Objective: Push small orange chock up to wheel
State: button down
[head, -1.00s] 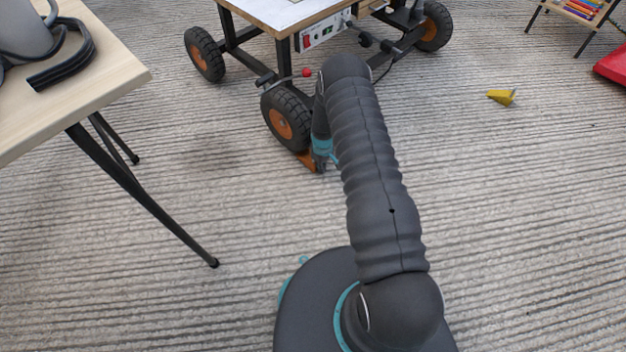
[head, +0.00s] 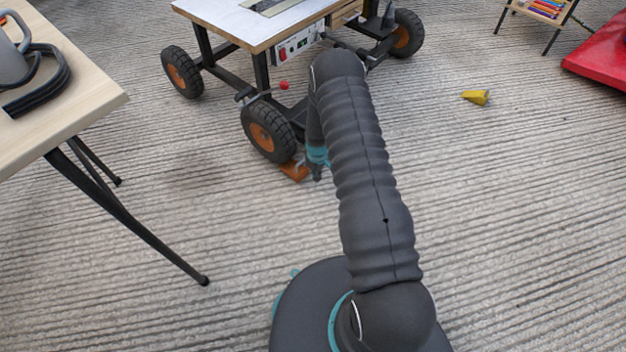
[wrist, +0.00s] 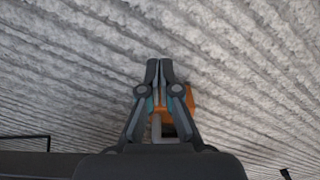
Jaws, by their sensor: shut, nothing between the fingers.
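The small orange chock (head: 294,171) lies on the ridged floor at the foot of the cart's near wheel (head: 269,132), a black tyre with an orange hub. In the head view the chock looks against or very close to the tyre; I cannot tell if they touch. My gripper (head: 317,174) is shut and empty, low beside the chock on its right. In the wrist view my gripper (wrist: 160,66) shows its closed fingers, with the orange chock (wrist: 187,104) partly hidden behind them. The wheel's contact with the chock does not show there.
The cart (head: 262,22) stands on several wheels. A wooden table (head: 75,85) with splayed black legs is at the left. A yellow wedge (head: 477,97) lies on open floor to the right. A red mat (head: 605,58) and a small rack (head: 541,12) are at the far right.

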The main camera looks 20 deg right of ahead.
notch_tip(320, 180, up, 6)
jog(key=shift+a, duration=0.3)
jog(key=shift+r, duration=0.1)
